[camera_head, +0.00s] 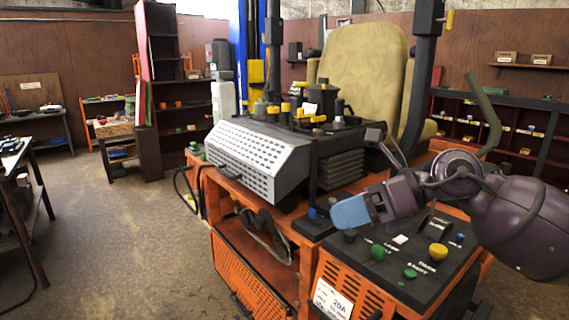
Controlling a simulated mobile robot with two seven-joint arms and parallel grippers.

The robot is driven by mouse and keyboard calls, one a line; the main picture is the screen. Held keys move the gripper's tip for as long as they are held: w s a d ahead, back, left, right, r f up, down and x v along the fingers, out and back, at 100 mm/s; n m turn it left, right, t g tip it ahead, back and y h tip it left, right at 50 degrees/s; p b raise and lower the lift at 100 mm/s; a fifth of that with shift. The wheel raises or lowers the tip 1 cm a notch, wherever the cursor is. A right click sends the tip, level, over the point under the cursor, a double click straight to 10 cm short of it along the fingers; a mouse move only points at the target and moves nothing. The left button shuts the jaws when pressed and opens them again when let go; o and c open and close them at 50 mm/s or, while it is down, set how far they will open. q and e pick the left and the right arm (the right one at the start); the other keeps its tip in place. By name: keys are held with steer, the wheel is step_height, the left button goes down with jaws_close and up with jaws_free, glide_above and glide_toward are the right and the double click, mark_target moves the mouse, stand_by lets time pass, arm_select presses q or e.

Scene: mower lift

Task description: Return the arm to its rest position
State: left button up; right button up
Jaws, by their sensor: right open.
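My right arm comes in from the right edge. Its purple links end in my right gripper (352,211), which has blue finger pads and points left. The gripper is open and I see nothing held in it. It hangs over the near part of the orange machine, at the left end of the black control panel (437,290). The panel has a yellow knob (438,251), green knobs (378,252) and a white button (400,239). I cannot tell the exact gap between gripper and panel. My left gripper is out of view.
The orange machine carries a grey perforated cover (257,152), a black engine and a tan seat (365,70). Dark upright posts and a lever (484,112) stand near my arm. Shelves line the walls. A workbench stands at the left. The floor (110,240) between is clear.

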steer(key=s+d+f+n+t+h, duration=0.1)
steer(key=d+f+n+t+h, duration=0.7)
steer(key=n, duration=0.8)
steer(key=s+d+f+n+t+h, duration=0.1)
steer(key=d+f+n+t+h, duration=0.7)
steer(key=n, duration=0.8)
steer(key=s+d+f+m+g+y, duration=0.2)
steer(key=s+f+m+g, duration=0.5)
steer(key=s+f+g, duration=1)
step_height(320, 180, down, 24)
steer(key=t+b, duration=1)
steer(key=t, duration=0.1)
